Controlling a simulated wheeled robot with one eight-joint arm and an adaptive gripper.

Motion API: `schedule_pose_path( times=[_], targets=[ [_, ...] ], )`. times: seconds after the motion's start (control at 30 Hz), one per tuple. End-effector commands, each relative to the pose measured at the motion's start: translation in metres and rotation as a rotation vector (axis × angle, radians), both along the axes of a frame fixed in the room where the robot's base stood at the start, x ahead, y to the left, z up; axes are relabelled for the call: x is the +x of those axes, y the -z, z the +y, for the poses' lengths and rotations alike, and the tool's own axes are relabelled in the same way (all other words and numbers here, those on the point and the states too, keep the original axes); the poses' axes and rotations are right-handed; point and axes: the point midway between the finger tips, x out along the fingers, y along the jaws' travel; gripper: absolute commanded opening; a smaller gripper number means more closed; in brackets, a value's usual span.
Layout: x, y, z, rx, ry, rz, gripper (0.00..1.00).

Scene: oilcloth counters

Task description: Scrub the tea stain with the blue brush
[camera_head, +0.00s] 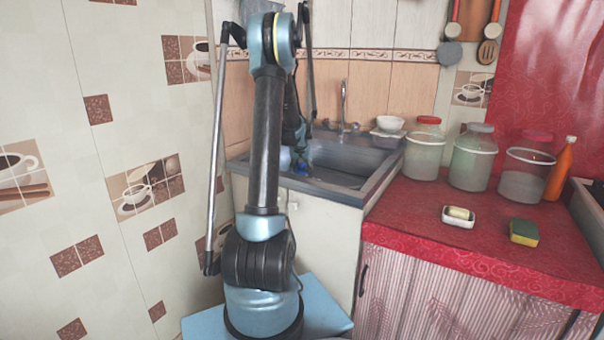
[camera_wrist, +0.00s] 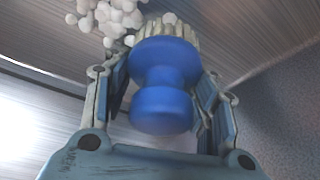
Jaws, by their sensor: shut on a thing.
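My gripper (camera_wrist: 163,92) is shut on the blue brush (camera_wrist: 160,108), with a finger on each side of its round knob handle. The brush's pale bristles (camera_wrist: 175,28) point away from the gripper, toward a grey metal surface. White foam bubbles (camera_wrist: 108,18) lie beside the bristles, at the upper left of the wrist view. In the head view my arm reaches over the sink (camera_head: 350,160), and a small blue part shows low at its left side. I cannot make out a tea stain in either view; the bristle tips' contact with the metal cannot be told.
A faucet (camera_head: 344,105) stands at the sink's back, with a white bowl (camera_head: 390,123) to its right. On the red counter (camera_head: 410,215) are several jars, an orange bottle (camera_head: 561,170), a soap dish (camera_head: 459,221) and a sponge (camera_head: 524,232). A tiled wall is close on the left.

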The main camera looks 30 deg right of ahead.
Motion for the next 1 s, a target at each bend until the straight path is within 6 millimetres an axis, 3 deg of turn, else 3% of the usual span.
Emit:
schedule_pose_path(
  times=[0.8, 1.0],
  targets=[
    [0.0, -0.057, 0.0, 0.001, 0.0, 0.0, 0.22],
    [0.0, -0.06, 0.0, 0.001, 0.0, 0.0, 0.22]
  ],
)
